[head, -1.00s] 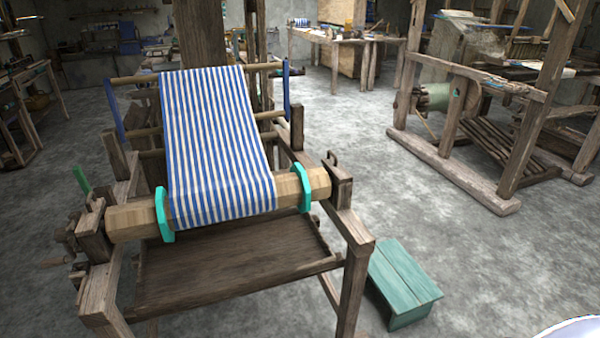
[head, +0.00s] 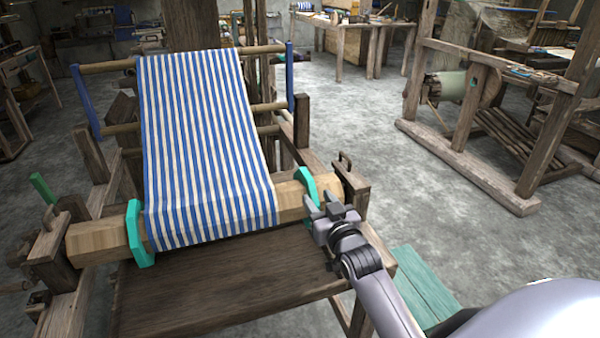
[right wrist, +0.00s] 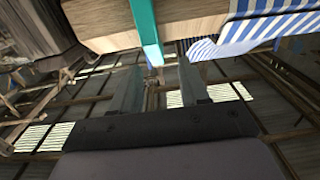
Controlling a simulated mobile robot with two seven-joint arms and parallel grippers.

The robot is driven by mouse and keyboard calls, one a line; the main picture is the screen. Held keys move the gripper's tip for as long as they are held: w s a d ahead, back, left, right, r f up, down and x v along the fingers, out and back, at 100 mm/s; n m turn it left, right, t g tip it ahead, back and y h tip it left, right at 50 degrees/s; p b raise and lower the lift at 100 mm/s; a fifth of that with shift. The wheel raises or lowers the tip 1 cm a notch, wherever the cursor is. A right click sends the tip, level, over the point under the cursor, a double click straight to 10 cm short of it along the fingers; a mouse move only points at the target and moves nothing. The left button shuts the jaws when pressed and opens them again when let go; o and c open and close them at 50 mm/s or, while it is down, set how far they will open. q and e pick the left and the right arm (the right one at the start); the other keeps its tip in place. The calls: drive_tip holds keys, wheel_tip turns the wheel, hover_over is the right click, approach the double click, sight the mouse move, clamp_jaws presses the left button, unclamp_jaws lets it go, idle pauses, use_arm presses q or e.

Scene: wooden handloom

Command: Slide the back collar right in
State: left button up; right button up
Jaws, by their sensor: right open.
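A wooden beam (head: 97,243) at the front of the loom carries blue-and-white striped cloth (head: 205,150) and two teal collars. The right collar (head: 309,184) is around the beam, with bare wood between it and the cloth edge. The left collar (head: 138,234) sits close to the cloth's left edge. My right gripper (head: 322,198) is open at the front of the right collar. In the right wrist view, the collar (right wrist: 146,32) reaches down toward the gap between the fingertips (right wrist: 157,80); I cannot tell whether they touch it. My left gripper is not in view.
A dark wooden board (head: 230,285) lies below the beam. The loom's right post (head: 352,192) stands close beside my right gripper. A green stool (head: 425,285) is on the floor to the right. Another wooden frame (head: 470,95) stands farther right, with clear floor between.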

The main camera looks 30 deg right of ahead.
sight(311, 183)
drive_tip(key=shift+w+d+r, duration=0.25)
drive_tip(key=shift+w, duration=0.25)
drive_tip(key=shift+w+d+r, duration=0.2)
drive_tip(key=shift+w+r, duration=0.05)
drive_tip(key=shift+w, duration=0.2)
drive_tip(key=shift+x, duration=3.15)
clamp_jaws()
